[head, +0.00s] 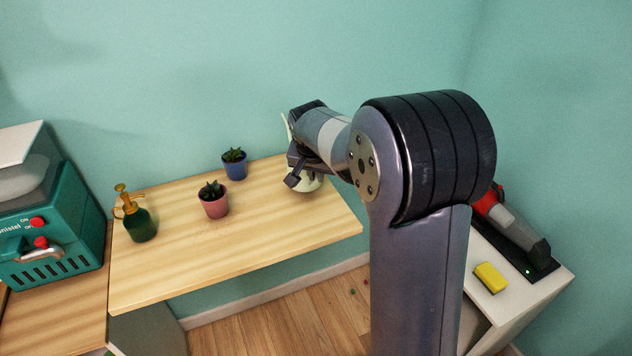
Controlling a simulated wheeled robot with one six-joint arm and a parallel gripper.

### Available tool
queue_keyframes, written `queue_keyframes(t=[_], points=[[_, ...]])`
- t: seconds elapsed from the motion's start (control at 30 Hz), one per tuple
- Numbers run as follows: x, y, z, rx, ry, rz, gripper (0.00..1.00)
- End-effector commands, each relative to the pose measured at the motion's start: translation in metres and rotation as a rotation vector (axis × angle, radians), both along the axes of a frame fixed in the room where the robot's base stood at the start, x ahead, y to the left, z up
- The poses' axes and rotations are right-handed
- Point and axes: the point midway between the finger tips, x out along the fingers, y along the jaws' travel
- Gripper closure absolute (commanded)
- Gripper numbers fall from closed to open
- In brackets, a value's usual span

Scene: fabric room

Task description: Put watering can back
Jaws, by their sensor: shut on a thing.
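The watering can (308,187) looks cream-white and is mostly hidden behind my gripper and arm. Its rounded lower part shows at the right end of the wooden table (270,237), and a thin pale piece shows above and left of my wrist. My gripper (298,177) is shut on the can. I cannot tell whether the can touches the table top or is held just above it.
A blue potted succulent (235,168), a pink potted succulent (214,206) and a green spray bottle (140,224) stand on the table. A teal machine (52,220) is at left. A white cabinet at right bears a yellow sponge (490,277) and a red-grey handheld device (515,228).

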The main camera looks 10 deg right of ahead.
Motion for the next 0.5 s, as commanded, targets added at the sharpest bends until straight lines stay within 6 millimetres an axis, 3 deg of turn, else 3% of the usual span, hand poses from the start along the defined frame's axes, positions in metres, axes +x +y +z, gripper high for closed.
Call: queue_keyframes(t=[0.2,0.5], points=[[0.0,0.0,-0.025,0.001,-0.001,-0.001,1.0],[0.001,0.0,-0.027,0.001,-0.003,0.0,1.0]])
